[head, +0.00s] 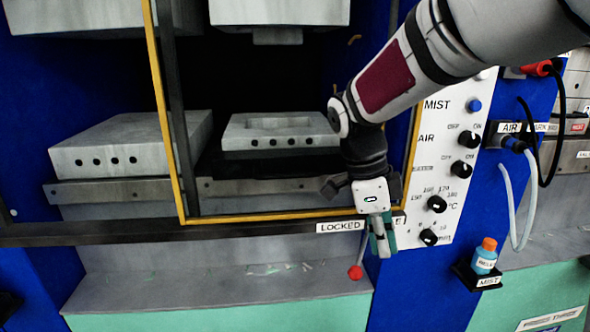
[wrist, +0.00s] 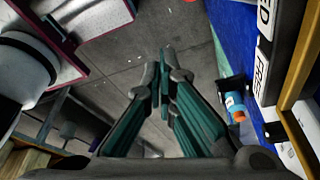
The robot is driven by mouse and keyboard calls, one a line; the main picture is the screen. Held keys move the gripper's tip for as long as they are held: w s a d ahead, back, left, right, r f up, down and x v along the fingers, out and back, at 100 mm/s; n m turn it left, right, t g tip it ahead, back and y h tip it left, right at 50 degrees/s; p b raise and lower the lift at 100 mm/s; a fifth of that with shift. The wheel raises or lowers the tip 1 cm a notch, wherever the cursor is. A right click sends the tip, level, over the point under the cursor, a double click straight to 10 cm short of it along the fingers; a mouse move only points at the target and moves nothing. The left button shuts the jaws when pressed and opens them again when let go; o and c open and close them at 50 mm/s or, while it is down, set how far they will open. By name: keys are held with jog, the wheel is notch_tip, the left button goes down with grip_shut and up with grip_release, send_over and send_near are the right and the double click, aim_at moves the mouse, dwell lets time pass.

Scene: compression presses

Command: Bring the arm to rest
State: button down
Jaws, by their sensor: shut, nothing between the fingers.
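My gripper (head: 382,240) hangs from my white and dark arm at the right of centre in the head view. It points downward in front of the press, just right of the LOCKED label (head: 340,226). Its teal-padded fingers are together and hold nothing. In the wrist view my gripper (wrist: 161,85) shows its fingertips closed together above the grey floor. My arm reaches in from the top right of the head view and covers part of the control panel.
A yellow-framed press door (head: 160,110) stands behind my gripper. A control panel with knobs (head: 437,204) is to its right. A red-knobbed lever (head: 355,272) is just below left. A blue bottle with an orange cap (head: 484,262) sits on a black holder at right.

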jog(key=s+r+n+t+y+p, duration=0.1)
jog(key=s+r+n+t, duration=0.1)
jog(key=s+n, duration=0.8)
jog(key=s+r+n+t+y+p, duration=0.2)
jog(key=s+r+n, duration=0.3)
jog(key=s+n, duration=0.6)
jog(key=shift+n+t, duration=0.7)
jog(key=shift+t, duration=0.1)
jog(key=shift+a+r, duration=0.1)
